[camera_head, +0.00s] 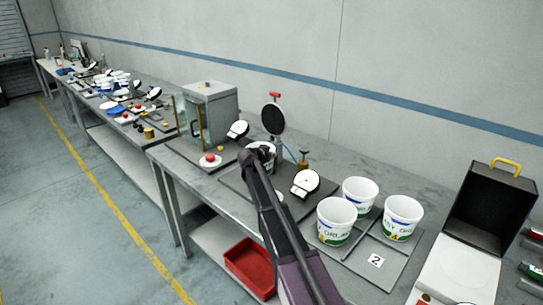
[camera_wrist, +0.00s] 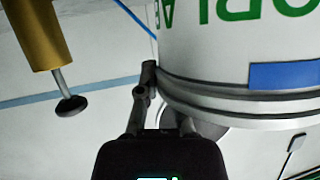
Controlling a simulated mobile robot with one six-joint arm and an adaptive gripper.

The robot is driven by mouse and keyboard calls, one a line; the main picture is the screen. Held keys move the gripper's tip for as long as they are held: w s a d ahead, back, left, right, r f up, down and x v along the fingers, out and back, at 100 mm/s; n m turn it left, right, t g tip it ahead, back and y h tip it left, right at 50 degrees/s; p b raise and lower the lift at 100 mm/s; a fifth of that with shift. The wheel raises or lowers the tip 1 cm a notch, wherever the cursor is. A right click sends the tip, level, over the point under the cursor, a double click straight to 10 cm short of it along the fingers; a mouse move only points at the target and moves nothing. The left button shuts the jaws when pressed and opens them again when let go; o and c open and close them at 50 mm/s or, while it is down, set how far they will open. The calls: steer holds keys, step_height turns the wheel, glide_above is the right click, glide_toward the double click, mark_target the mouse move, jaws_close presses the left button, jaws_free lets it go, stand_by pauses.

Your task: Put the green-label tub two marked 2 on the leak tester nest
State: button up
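A white tub with green lettering and a blue patch stands at the leak tester (camera_head: 273,118), largely hidden by my arm in the head view. It fills the upper right of the wrist view (camera_wrist: 220,45), rim toward my gripper. My gripper (camera_wrist: 168,98) is at the tub's rim: one finger shows against its edge, the other is mostly hidden behind its wall. It looks shut on the rim. The nest under the tub is hidden, so I cannot tell whether they touch. The tub's number is not visible.
Three similar tubs (camera_head: 337,222), (camera_head: 360,193), (camera_head: 403,219) stand on a grey tray (camera_head: 348,255) with a card marked 2 (camera_head: 376,261). A brass post (camera_head: 303,161) and a white dial (camera_head: 306,182) are close right of my gripper. A black case (camera_head: 490,210) stands at right.

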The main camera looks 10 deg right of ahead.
steer(key=o, duration=0.3)
steer(key=shift+r, duration=0.15)
steer(key=shift+r, duration=0.1)
steer(key=p+v, duration=0.5)
steer(key=v, duration=0.7)
stand_by(0.7)
